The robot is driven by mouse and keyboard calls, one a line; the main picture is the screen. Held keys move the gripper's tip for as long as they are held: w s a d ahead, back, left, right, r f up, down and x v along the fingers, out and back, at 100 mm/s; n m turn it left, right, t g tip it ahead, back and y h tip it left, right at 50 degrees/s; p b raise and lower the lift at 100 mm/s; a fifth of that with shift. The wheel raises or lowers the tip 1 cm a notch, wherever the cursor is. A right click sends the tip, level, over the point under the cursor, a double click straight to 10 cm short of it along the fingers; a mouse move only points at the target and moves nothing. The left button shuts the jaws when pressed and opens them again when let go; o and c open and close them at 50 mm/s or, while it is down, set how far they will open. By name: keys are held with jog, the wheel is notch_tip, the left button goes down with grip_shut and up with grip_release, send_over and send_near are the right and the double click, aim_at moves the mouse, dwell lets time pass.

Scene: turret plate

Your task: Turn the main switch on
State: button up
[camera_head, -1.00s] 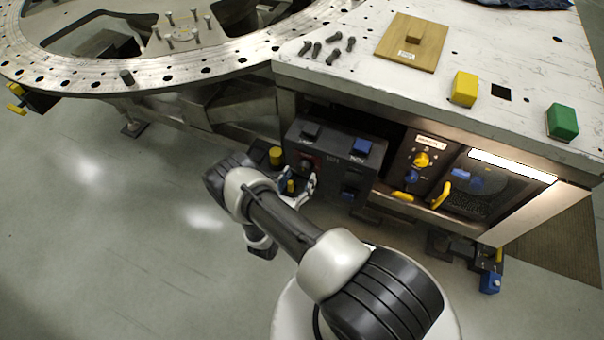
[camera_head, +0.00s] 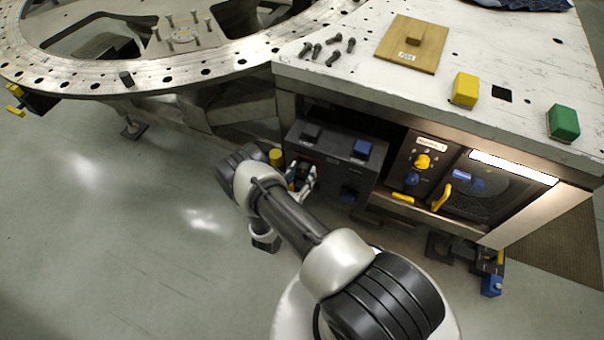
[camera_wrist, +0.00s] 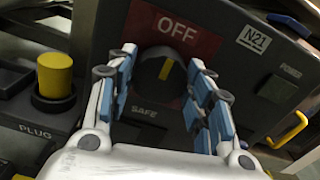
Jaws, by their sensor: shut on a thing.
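In the head view my gripper (camera_head: 302,178) is at the box's left front, and the knob is mostly hidden by the fingers.
A yellow plug (camera_wrist: 55,74) stands close to the left of my gripper. Right of the box are a panel with a yellow knob (camera_head: 422,161) and a yellow handle (camera_head: 441,197). The table edge overhangs the box. The floor at left is clear.

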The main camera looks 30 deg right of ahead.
jog(key=c, duration=0.4)
jog(key=shift+o, duration=0.2)
jog(key=shift+m, duration=0.3)
jog(key=m, duration=0.3)
jog(key=shift+m, duration=0.4)
jog(key=m, duration=0.8)
jog(key=shift+m, duration=0.4)
jog(key=shift+m+p, duration=0.4)
jog(key=shift+m, duration=1.9)
